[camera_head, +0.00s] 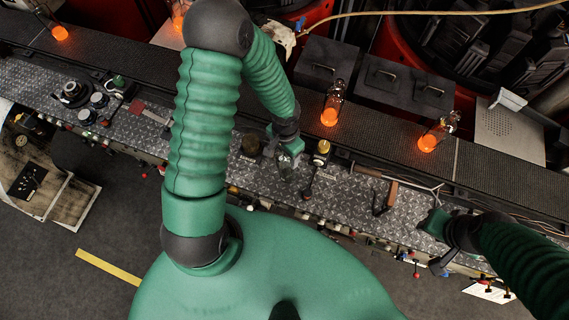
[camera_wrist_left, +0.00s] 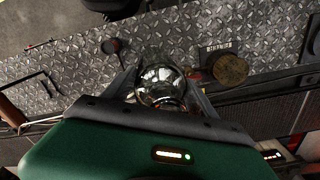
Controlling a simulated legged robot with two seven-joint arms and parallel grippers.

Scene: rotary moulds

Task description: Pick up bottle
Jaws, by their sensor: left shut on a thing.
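A clear glass bottle (camera_wrist_left: 160,84) sits between the two fingers of my left gripper (camera_wrist_left: 163,92) in the left wrist view. The left gripper is shut on it. In the head view my left gripper (camera_head: 287,172) is over the metal-plate ledge; the bottle there is small and mostly hidden by the gripper. Whether the bottle touches the ledge I cannot tell. My right gripper (camera_head: 437,224) is at the right over the ledge's front edge; its fingers are not clear.
Glowing orange bottles stand on the dark conveyor behind, one at centre right (camera_head: 331,108) and one further right (camera_head: 434,134). A yellow-topped knob (camera_head: 322,148) stands right of the left gripper. A brown-handled tool (camera_head: 386,198) lies on the ledge (camera_head: 345,192). Levers line its front edge.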

